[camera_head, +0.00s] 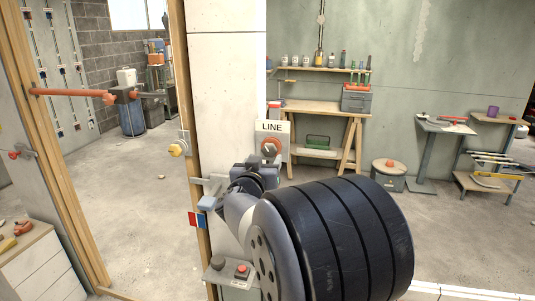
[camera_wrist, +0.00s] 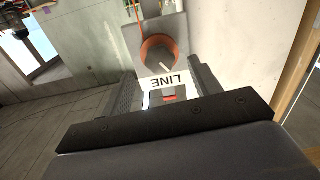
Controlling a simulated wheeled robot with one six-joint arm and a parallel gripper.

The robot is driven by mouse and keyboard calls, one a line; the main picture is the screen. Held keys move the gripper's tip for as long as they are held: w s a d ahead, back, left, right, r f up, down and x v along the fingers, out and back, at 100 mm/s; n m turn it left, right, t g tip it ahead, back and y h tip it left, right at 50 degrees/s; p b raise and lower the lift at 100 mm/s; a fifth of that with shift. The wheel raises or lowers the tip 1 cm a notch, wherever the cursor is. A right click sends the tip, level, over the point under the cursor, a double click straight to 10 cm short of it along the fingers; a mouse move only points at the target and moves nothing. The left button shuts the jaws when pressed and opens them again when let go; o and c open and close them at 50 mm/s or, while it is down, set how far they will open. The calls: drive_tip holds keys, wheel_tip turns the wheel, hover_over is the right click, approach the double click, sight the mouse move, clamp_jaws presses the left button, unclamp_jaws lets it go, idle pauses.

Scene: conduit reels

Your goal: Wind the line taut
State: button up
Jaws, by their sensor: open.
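A pale box (camera_head: 283,134) labelled LINE is on the wall panel's edge. Its round dial (camera_head: 270,147) has an orange-red ring and a dark knob. In the wrist view the dial (camera_wrist: 160,50) carries a pale pointer mark, and the LINE label (camera_wrist: 165,81) appears upside down. My gripper (camera_head: 260,166) is close to the box, just below the dial. In the wrist view my gripper (camera_wrist: 165,76) is open and empty, one finger on each side of the label; the dial appears beyond the fingertips. A thin orange line (camera_wrist: 138,10) runs up beside the dial. Its tautness cannot be told.
A wooden post with a yellow knob (camera_head: 177,148) stands left of my arm. Below is a grey ledge with a red button (camera_head: 242,270). A workbench (camera_head: 325,107), a round drum stool (camera_head: 388,174) and side tables stand behind. Open floor lies left.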

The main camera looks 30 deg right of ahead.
sight(269, 152)
drive_tip(key=x, duration=0.5)
drive_tip(key=shift+d, duration=0.1)
drive_tip(key=shift+c, duration=0.5)
drive_tip(key=c, duration=0.9)
